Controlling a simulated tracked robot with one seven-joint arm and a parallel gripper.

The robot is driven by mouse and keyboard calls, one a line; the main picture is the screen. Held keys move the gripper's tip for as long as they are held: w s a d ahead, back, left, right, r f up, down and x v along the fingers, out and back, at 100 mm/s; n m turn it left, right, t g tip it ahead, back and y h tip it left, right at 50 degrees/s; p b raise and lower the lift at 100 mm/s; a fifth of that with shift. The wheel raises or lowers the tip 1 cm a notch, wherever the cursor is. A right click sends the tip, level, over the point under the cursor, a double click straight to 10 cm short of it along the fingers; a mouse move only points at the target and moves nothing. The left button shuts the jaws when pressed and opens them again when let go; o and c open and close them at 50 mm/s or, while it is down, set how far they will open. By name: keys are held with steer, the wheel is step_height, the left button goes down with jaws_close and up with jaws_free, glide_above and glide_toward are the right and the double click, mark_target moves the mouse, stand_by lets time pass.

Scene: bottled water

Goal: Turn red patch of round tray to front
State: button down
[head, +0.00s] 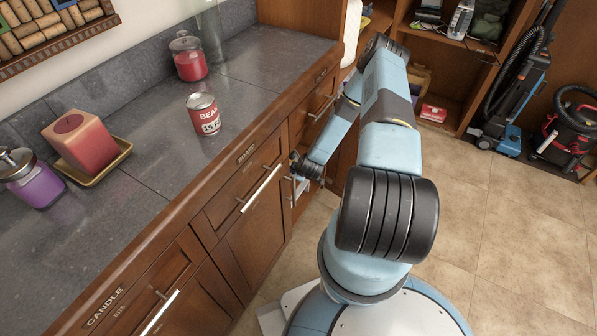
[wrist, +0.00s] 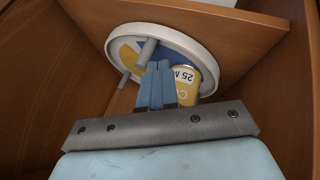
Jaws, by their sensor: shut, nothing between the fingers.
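The round tray (wrist: 203,48) shows in the wrist view inside a wooden compartment. It has a white rim and a face with yellow, blue and pale patches; I see no red patch on the part in view. Grey pegs (wrist: 147,52) stick out from it. My gripper (wrist: 158,68) is shut and empty, its blue fingertips in front of the tray beside a peg; I cannot tell whether they touch. A yellow can (wrist: 186,86) with upside-down lettering is at the tray, just right of the fingers. The head view does not show the tray.
Wooden walls (wrist: 275,95) enclose the tray closely. In the head view, the counter (head: 150,150) holds a beans can (head: 207,118), a red jar (head: 188,62), a red candle (head: 80,143) and a purple jar (head: 38,186). Cabinet handles (head: 260,188) jut out below.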

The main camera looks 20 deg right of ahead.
steer(key=shift+x, duration=2.15)
